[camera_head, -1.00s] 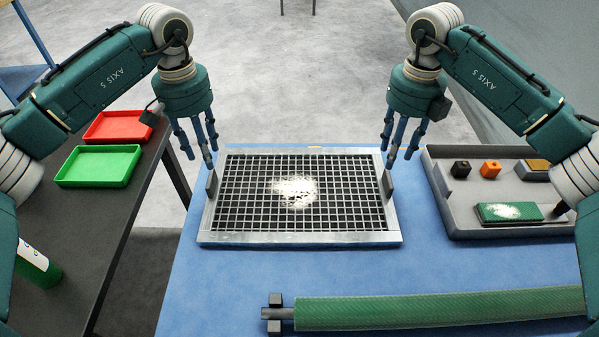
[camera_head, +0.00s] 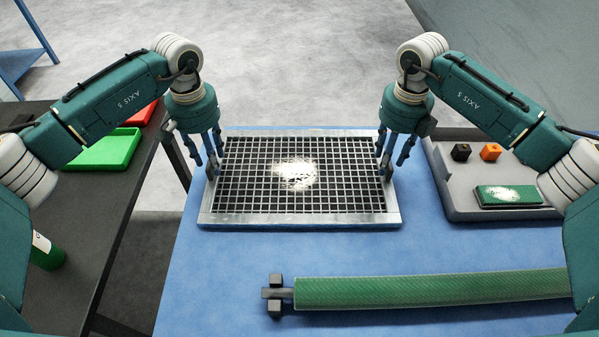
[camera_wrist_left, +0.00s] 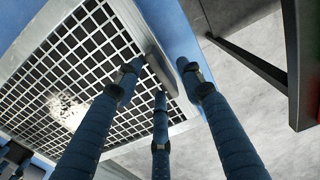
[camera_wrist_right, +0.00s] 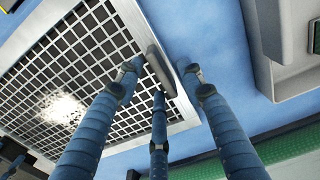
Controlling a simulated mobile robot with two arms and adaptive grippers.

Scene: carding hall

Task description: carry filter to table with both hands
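The filter (camera_head: 300,219) is a metal-framed black grid with white fluff in its middle, lying flat on the blue table. It has an upright grey handle at each short side. My left gripper (camera_head: 213,172) is at the left handle; in the left wrist view its spread fingers stand on either side of the handle (camera_wrist_left: 160,68), apart from it. My right gripper (camera_head: 388,172) is at the right handle in the same way; the right wrist view shows its spread fingers around that handle (camera_wrist_right: 161,70). Both grippers are open.
A long green roller (camera_head: 430,289) lies across the front of the blue table (camera_head: 235,265). A grey tray (camera_head: 462,205) with small blocks and a green brush-like piece stands right. A dark table (camera_head: 95,215) at left, across a gap, holds green (camera_head: 108,151) and red trays.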

